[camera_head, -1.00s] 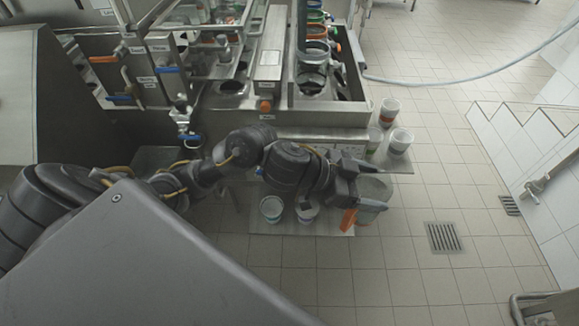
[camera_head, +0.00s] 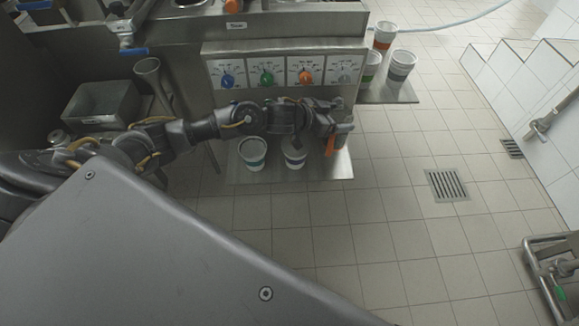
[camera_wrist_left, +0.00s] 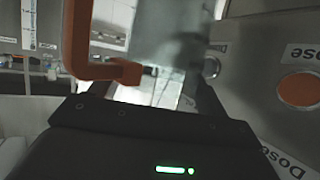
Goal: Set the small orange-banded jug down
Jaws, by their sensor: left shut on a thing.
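My left gripper (camera_head: 334,124) is at the right end of the low metal shelf (camera_head: 245,177), in front of the machine. It is shut on the orange handle (camera_head: 330,146) of the small jug. In the left wrist view the orange handle (camera_wrist_left: 90,68) stands large at the upper left, close to the gripper. The jug's body is mostly hidden or hard to make out, and I cannot tell whether its base touches the shelf. My right gripper is not in view.
Two cups, one teal-banded (camera_head: 253,152) and one blue-banded (camera_head: 294,153), stand on the shelf left of the gripper. Banded cups, including a grey-banded one (camera_head: 401,65), stand on a side shelf (camera_head: 405,93). The dial panel (camera_head: 285,72) is behind. Tiled floor in front is clear.

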